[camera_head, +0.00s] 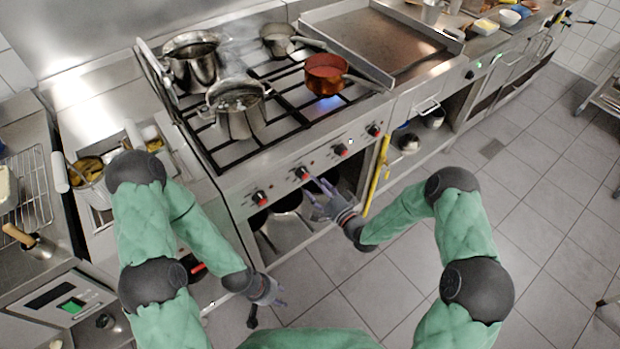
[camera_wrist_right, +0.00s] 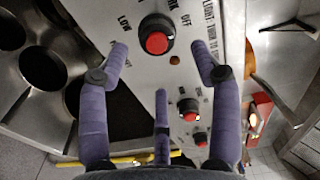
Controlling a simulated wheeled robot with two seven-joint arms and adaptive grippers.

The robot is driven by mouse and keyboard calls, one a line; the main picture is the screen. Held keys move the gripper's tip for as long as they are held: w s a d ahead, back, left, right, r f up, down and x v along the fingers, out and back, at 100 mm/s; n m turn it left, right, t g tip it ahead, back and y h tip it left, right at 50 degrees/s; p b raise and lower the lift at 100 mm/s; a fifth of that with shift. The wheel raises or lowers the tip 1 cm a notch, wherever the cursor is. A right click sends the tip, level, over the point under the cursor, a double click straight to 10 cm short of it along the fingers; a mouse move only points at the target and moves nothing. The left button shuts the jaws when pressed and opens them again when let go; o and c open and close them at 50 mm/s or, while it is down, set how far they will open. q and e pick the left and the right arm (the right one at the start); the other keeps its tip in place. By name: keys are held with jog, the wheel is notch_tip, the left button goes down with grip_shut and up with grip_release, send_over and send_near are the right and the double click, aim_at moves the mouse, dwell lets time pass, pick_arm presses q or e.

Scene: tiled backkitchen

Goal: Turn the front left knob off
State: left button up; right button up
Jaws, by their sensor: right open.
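The stove front (camera_head: 325,166) carries a row of black knobs with red centres: the leftmost knob (camera_head: 260,198), the second knob (camera_head: 302,173), the third knob (camera_head: 340,150) and the rightmost knob (camera_head: 374,130). My right gripper (camera_head: 319,190) is open and empty, close to the second knob. In the right wrist view, that knob (camera_wrist_right: 157,40) lies ahead, between and just beyond the spread purple fingers (camera_wrist_right: 160,70). "LOW" and "OFF" are printed beside it; its setting is unclear.
Steel pots (camera_head: 238,105) and a copper pan (camera_head: 326,76) stand on the burners; a blue flame shows under the copper pan. A yellow bar (camera_head: 377,175) runs down right of the knobs. The tiled floor (camera_head: 400,285) in front is free.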

jog(key=v, duration=0.6)
jog(key=shift+s, duration=0.15)
jog(key=shift+d, duration=0.15)
jog(key=s+d+f+n+g+h, duration=0.25)
jog(key=s+f+g+h, duration=0.3)
jog(key=f, duration=0.55)
jog(key=s+f+n+g, duration=0.2)
jog(key=s+g, duration=0.2)
jog(key=s, duration=0.5)
jog(key=s+f+n+g+h, duration=0.1)
jog(key=s+g, duration=0.3)
jog(key=s, duration=0.6)
jog(key=shift+s+f+n+g, duration=0.25)
jog(key=shift+f+n+g, duration=0.15)
jog(key=shift+f, duration=0.4)
jog(key=shift+w+d, duration=0.15)
